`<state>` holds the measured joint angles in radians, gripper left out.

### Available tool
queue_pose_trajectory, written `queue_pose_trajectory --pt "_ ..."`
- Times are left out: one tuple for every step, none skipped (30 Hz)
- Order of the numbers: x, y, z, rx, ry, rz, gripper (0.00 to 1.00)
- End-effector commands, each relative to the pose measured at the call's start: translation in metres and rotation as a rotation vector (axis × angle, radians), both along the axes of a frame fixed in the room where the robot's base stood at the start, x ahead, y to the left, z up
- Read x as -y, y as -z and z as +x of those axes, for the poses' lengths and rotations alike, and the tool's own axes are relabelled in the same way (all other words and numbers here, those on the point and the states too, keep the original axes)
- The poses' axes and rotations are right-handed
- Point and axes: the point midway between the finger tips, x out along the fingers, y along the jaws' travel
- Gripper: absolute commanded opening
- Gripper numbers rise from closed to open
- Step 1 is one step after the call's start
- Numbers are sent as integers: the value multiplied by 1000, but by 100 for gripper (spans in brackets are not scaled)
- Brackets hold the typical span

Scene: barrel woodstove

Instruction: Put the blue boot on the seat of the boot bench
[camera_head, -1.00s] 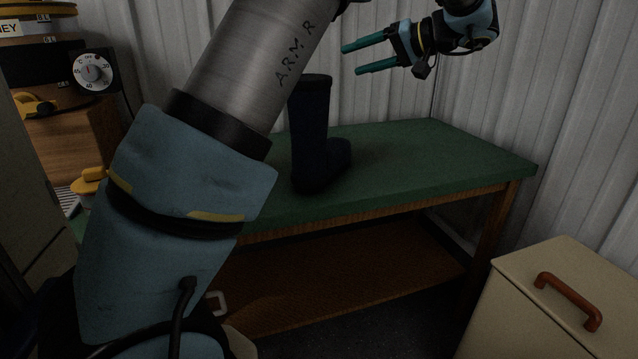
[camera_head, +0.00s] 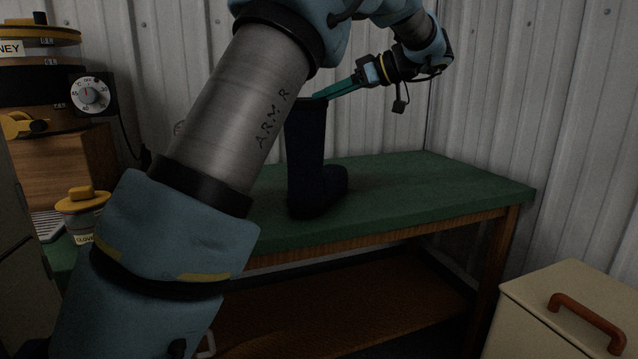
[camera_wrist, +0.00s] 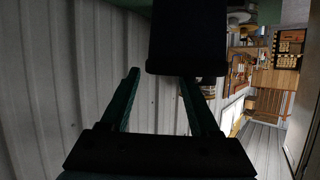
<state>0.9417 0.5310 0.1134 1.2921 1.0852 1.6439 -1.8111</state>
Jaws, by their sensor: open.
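The dark blue boot (camera_head: 307,160) stands upright on a green-topped wooden bench or table (camera_head: 430,192), toe to the right. I cannot tell whether this is the boot bench. My gripper (camera_head: 320,97) is open, its green fingers reaching down-left to the boot's top rim. In the wrist view the boot (camera_wrist: 188,38) is a dark shape at the top centre. My gripper (camera_wrist: 160,78) shows there with its fingers apart; the left finger is clear of the boot and the right finger's tip meets the boot's edge. I cannot tell whether they touch.
A cream box with a brown handle (camera_head: 565,300) stands at the front right. A yellow-lidded jar (camera_head: 82,212) and a dial (camera_head: 90,94) are at the left. A corrugated wall (camera_head: 490,90) closes off the back. The green top right of the boot is clear.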

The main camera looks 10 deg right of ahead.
Motion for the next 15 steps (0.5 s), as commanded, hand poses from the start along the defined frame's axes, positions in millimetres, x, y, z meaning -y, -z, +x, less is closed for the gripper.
queue_pose_trajectory --pt "-5 2 3 -1 -3 1 62" --pt "-8 3 5 -1 -3 1 62" --pt "-12 5 8 -2 -2 1 62" --pt "-15 7 10 -2 -4 0 62" --pt "-19 8 13 -2 -4 0 62" --pt "-24 11 17 -2 -4 0 62" --pt "-27 13 19 -2 -4 0 62" --pt "-30 14 22 -1 -4 1 62" --pt "-34 16 24 -1 -3 1 62" --pt "-35 17 26 -1 -1 1 62" --pt "-36 18 26 -1 -1 1 62" --pt "-37 19 27 -1 -1 1 62" --pt "-37 19 27 -1 0 1 62" --pt "-37 19 27 -1 0 1 62" --pt "-37 19 27 -1 0 1 62"
